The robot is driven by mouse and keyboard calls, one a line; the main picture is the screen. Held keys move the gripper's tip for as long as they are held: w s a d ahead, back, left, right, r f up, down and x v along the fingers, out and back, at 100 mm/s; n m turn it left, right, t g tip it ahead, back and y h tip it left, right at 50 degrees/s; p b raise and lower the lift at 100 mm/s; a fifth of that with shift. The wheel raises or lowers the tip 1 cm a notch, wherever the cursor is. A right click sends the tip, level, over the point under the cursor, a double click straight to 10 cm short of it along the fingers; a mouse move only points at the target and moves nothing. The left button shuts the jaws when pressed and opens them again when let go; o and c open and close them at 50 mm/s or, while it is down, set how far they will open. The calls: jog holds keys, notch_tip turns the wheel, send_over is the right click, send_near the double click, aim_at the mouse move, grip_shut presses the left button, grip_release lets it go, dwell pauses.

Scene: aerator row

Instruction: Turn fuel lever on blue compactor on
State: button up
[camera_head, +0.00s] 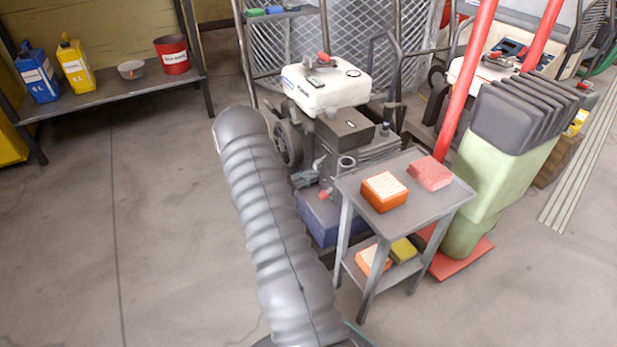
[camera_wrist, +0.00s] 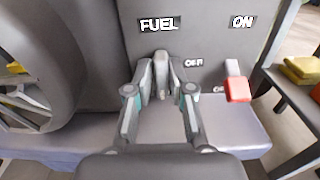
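The blue compactor stands in the middle of the head view, with a white tank and a blue base (camera_head: 316,218). In the wrist view its grey panel carries the label FUEL, with ON at the right and OFF lower down. A small grey fuel lever (camera_wrist: 161,67) stands below the FUEL label. A red-tipped switch (camera_wrist: 237,89) sits right of the gripper, beside another, partly hidden OFF label.
A grey cart (camera_head: 440,197) with orange and red boxes stands close at the compactor's right. A green machine (camera_head: 495,165) with red bars is beyond it. A shelf (camera_head: 120,92) with bottles and a bucket is at the left. The floor at left is clear.

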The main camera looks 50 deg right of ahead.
jog(key=shift+o, duration=0.5)
jog(key=shift+s+d+f, duration=0.15)
jog(key=shift+s+d, duration=0.15)
jog(key=shift+w+a, duration=0.2)
jog(key=shift+w+a, duration=0.15)
jog(key=shift+a, duration=0.3)
jog(key=v, duration=1.1)
